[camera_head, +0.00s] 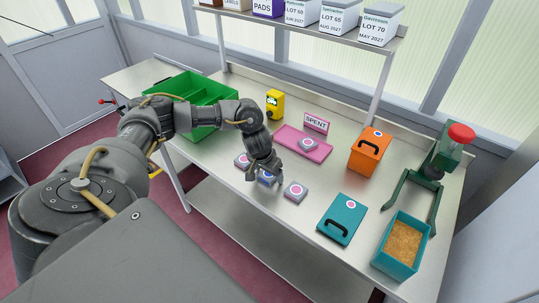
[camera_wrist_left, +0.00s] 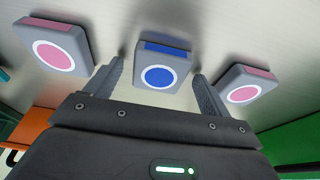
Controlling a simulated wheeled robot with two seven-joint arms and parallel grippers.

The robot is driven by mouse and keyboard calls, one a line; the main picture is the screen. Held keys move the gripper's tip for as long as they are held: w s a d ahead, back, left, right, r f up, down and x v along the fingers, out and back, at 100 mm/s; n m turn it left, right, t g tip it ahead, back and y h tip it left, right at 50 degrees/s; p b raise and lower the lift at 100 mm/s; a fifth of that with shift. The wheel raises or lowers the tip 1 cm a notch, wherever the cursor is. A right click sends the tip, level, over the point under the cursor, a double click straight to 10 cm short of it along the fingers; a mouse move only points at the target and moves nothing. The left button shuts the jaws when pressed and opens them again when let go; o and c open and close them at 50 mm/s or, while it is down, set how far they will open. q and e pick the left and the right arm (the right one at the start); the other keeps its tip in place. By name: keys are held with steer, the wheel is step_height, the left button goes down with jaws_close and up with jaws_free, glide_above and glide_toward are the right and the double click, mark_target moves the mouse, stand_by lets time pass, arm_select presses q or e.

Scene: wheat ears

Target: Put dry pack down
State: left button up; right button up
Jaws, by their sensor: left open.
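A grey pack with a blue round spot and blue edge (camera_wrist_left: 162,75) lies on the steel bench, between two packs with pink spots. It is partly hidden by my gripper in the head view (camera_head: 267,180). My left gripper (camera_head: 263,178) is open just over it; in the wrist view its fingers (camera_wrist_left: 158,72) are on either side of the blue-spotted pack, and I cannot tell if they touch it. The pink-spotted packs are one at the right (camera_head: 295,191) and one at the left (camera_head: 242,160). My right gripper is not in view.
A pink tray (camera_head: 288,137) with a pink-spotted pack and a SPENT sign (camera_head: 316,122) lies behind. An orange box (camera_head: 369,151), teal lid (camera_head: 342,219), grain-filled teal box (camera_head: 397,270) and green press (camera_head: 444,152) stand right. A green crate (camera_head: 190,84) and yellow device (camera_head: 275,103) stand left.

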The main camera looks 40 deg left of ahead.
arm_select(q)
steer(key=shift+c, duration=0.3)
steer(key=c, duration=1.1)
steer(key=shift+r, duration=0.2)
